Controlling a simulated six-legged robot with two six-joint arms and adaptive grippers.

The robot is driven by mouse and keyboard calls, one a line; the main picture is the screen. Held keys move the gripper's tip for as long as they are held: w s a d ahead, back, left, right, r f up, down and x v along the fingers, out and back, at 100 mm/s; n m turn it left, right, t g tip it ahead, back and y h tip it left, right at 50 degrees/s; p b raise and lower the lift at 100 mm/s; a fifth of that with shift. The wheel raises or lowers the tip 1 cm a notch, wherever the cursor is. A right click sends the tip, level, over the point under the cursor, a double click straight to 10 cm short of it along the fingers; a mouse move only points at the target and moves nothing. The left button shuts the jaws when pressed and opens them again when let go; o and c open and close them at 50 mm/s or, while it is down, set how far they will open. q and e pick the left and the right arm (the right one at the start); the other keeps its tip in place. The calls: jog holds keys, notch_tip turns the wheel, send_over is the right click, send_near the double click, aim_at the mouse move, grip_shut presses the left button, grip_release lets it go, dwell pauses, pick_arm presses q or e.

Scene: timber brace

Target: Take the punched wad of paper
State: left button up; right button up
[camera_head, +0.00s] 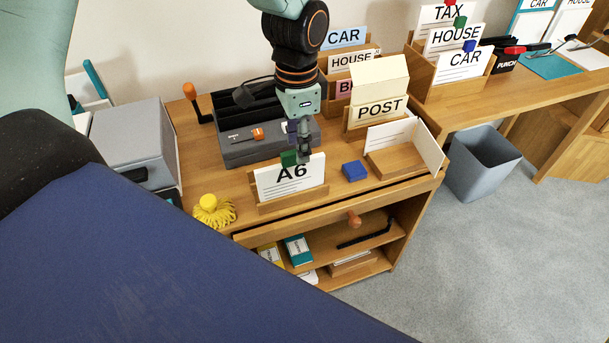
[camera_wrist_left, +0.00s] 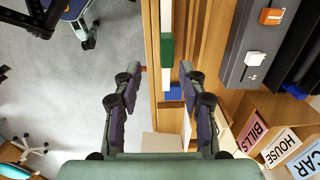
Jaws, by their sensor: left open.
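A white wad of paper marked A6 (camera_head: 290,180) stands upright in a low wooden holder (camera_head: 292,203) on the desk, with a green clip (camera_head: 289,158) on its top edge. No punched holes can be made out. My left gripper (camera_head: 303,156) points down just above and behind the wad's top edge, next to the clip. In the left wrist view the fingers (camera_wrist_left: 158,78) are open and empty. My right gripper is not in view.
A blue block (camera_head: 354,171) and an open wooden holder (camera_head: 398,160) are right of the wad. A grey machine (camera_head: 262,146) stands behind. A yellow tassel-like thing (camera_head: 213,211) is left. Labelled card holders (camera_head: 376,112) crowd the back. A bin (camera_head: 483,165) stands on the floor.

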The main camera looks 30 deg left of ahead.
aim_at(291, 153)
pick_arm(q)
jog(key=a+f, duration=0.1)
jog(key=f, duration=0.2)
jog(key=shift+s+a+b, duration=0.2)
jog(key=shift+a+b, duration=0.15)
jog(key=shift+a, duration=0.05)
jog(key=shift+d+f, duration=0.15)
jog(key=shift+d, duration=0.1)
jog(key=shift+d+f+b, duration=0.35)
jog(key=shift+f+b, duration=0.05)
jog(key=shift+f, duration=0.4)
jog(key=f, duration=0.1)
jog(key=a+f, duration=0.1)
jog(key=f+b, duration=0.1)
jog(key=shift+s+a+f, duration=0.2)
jog(key=shift+a+f, duration=0.05)
jog(key=shift+a, duration=0.15)
jog(key=shift+w+d+r, duration=0.15)
jog(key=shift+d+r, duration=0.05)
jog(key=shift+d, duration=0.35)
jog(key=shift+c, duration=1.3)
jog(key=shift+a+f, duration=0.1)
jog(key=shift+a, duration=0.3)
jog(key=c, duration=0.4)
jog(key=shift+c, duration=1)
jog(key=shift+d, duration=0.35)
grip_shut()
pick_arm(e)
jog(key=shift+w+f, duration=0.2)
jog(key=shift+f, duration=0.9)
